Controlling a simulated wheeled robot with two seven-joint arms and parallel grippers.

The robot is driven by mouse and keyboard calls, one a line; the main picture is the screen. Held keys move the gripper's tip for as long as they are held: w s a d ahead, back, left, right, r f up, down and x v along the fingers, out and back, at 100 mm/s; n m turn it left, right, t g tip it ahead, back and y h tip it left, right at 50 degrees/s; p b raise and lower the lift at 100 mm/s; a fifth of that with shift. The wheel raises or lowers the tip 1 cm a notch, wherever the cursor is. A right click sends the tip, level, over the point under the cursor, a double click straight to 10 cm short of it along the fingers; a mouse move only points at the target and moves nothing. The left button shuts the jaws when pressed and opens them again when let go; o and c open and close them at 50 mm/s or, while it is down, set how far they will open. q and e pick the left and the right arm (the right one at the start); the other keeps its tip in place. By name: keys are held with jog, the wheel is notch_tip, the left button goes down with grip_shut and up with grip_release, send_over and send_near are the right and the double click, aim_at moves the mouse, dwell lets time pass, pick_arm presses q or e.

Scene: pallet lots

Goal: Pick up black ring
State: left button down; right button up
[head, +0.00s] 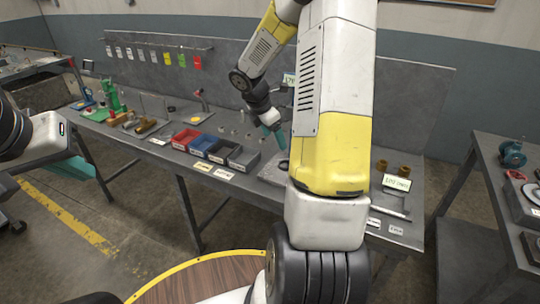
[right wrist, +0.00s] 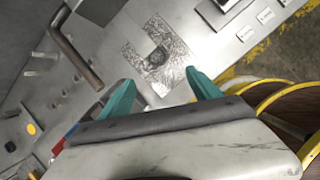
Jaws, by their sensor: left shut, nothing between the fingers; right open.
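A small dark round thing, possibly the black ring (right wrist: 155,60), lies on a silvery textured patch (right wrist: 172,46) of the bench in the right wrist view. My right gripper (right wrist: 160,77) is open, its two teal fingers apart on either side below that patch, with nothing between them. In the head view the right gripper (head: 274,138) is over the middle of the bench, and my arm hides part of the area. My left gripper (head: 78,168) is shut and empty at the left, in front of the bench.
The bench holds red (head: 185,139), blue (head: 203,144) and black bins (head: 223,151). Brown cylinders (head: 403,171) stand right of my arm. A bent brown bar (right wrist: 76,55) lies left of the patch. Another table (head: 482,190) stands at the right.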

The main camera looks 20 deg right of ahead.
jog(key=n, duration=0.2)
send_near(286, 166)
jog(key=x, duration=0.6)
jog(key=shift+f, duration=0.2)
jog(key=shift+c, duration=0.2)
jog(key=c, duration=1.4)
jog(key=shift+o, duration=0.2)
jog(key=shift+r, duration=0.1)
